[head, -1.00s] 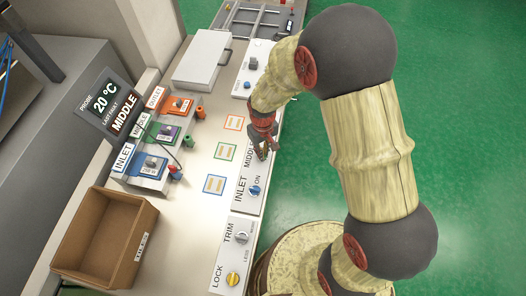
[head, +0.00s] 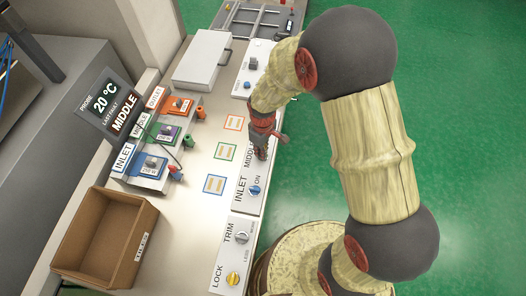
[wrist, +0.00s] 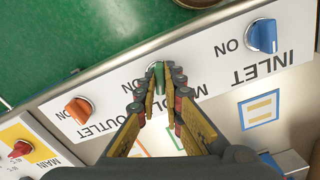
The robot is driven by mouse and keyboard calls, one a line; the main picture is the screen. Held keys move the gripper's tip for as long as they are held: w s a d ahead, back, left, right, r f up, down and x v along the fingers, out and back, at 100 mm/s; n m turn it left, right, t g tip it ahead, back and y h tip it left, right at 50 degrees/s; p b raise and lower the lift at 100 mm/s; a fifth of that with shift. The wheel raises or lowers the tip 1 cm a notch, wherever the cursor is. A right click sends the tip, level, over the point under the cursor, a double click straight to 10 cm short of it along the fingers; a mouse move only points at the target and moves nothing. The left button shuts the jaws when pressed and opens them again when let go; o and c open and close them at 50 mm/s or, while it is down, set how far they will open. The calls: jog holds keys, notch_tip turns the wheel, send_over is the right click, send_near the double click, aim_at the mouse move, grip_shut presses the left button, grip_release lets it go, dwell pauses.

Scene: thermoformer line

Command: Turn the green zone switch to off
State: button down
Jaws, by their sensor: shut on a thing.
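The green zone switch (wrist: 156,69) is a small green knob on the white MIDDLE panel in the wrist view. My gripper (wrist: 160,86) has its two fingers closed around it, and they cover part of the knob, so I cannot tell its exact angle. An ON mark and the partly covered word MIDDLE are printed beside it. In the head view my gripper (head: 261,151) points down at the MIDDLE panel and hides the knob.
The blue INLET knob (wrist: 263,36) and the orange OUTLET knob (wrist: 79,109) flank the green one. A red MAIN knob (wrist: 22,148) sits on a yellow plate. A cardboard box (head: 108,237) and the heater blocks stand left in the head view.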

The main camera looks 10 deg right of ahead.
jog(key=shift+n, duration=1.5)
jog(key=c, duration=2.4)
grip_release()
jog(key=shift+n, duration=0.4)
jog(key=o, duration=0.6)
jog(key=shift+c, duration=0.2)
notch_tip(320, 180, up, 12)
